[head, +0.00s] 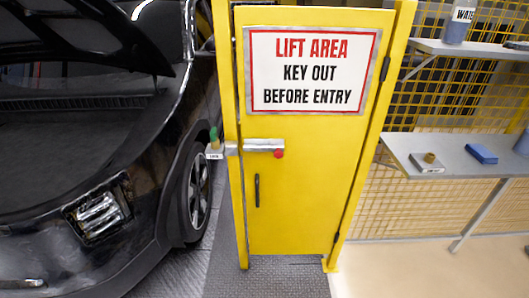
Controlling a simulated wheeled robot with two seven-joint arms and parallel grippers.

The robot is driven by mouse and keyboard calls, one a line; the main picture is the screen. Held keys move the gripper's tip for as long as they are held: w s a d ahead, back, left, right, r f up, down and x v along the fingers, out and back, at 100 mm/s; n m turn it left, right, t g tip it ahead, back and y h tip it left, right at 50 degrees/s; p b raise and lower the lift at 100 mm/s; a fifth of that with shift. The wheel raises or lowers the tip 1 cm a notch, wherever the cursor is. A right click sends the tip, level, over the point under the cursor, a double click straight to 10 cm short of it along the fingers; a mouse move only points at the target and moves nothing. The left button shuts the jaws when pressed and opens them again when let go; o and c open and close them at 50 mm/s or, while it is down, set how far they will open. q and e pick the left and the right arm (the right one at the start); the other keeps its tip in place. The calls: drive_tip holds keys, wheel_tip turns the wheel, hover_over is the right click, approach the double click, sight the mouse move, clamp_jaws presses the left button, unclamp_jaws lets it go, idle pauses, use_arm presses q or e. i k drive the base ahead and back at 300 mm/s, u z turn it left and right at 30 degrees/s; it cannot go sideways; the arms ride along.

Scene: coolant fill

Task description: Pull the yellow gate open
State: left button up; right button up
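The yellow gate (307,205) stands in the middle of the head view inside a yellow frame and looks shut. It bears a white sign reading "LIFT AREA KEY OUT BEFORE ENTRY" (311,71). A dark vertical handle (257,190) is on its left side. Above the handle is a silver bolt or latch bar (263,145) with a red knob (278,154) at its right end. Hinges show on the gate's right edge. Neither of my grippers is in view.
A black car (150,190) with its hood up stands left of the gate. A small box with a green-topped item (214,146) is at the left post. Right are a yellow mesh fence and grey shelves (455,158) holding a blue block (481,153). The floor before the gate is clear.

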sight(309, 77)
drive_tip(key=u, duration=0.05)
drive_tip(key=k, duration=0.5)
drive_tip(key=z, duration=1.1)
drive_tip(key=i, duration=1.25)
drive_tip(key=u, duration=0.4)
